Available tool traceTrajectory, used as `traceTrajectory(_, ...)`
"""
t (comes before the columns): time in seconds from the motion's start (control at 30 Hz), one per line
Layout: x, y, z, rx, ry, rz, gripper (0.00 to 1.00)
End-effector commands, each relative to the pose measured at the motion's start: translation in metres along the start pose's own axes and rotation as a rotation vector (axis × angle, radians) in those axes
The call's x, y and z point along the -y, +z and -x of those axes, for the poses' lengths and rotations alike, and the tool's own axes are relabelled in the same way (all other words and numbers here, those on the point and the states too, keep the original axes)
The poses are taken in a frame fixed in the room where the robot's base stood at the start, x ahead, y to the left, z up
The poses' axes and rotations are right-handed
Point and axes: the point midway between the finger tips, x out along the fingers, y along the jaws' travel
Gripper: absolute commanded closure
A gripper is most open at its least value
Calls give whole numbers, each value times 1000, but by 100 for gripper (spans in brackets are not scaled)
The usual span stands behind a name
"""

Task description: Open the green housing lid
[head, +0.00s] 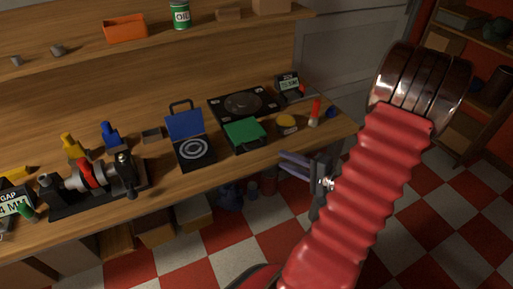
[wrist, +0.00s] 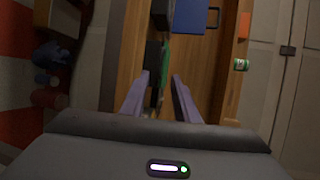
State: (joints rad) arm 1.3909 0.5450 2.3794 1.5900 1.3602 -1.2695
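The green housing lid (head: 244,132) lies down, apparently shut, over a dark base on the workbench. In the wrist view the green lid (wrist: 165,62) is seen edge-on beyond and between my fingers, partly hidden. My gripper (head: 282,158) is at the front edge of the bench, to the right of and nearer than the green housing. Its two purple fingers stand apart with nothing visible between them, as the wrist view of my gripper (wrist: 160,80) also shows. The fingers look clear of the lid.
Left of the green housing, a blue lid (head: 185,124) stands open on a dark box. A black plate (head: 245,103) lies behind, with a yellow part (head: 287,122) and a red-tipped bottle (head: 315,112) to the right. A clamp fixture (head: 95,180) stands far left.

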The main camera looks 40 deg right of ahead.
Motion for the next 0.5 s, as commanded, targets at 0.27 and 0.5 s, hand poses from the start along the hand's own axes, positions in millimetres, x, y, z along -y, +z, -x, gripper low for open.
traceTrajectory(0.27,0,1,-13,3,1,0,72)
traceTrajectory(0.5,0,1,-39,4,1,0,72)
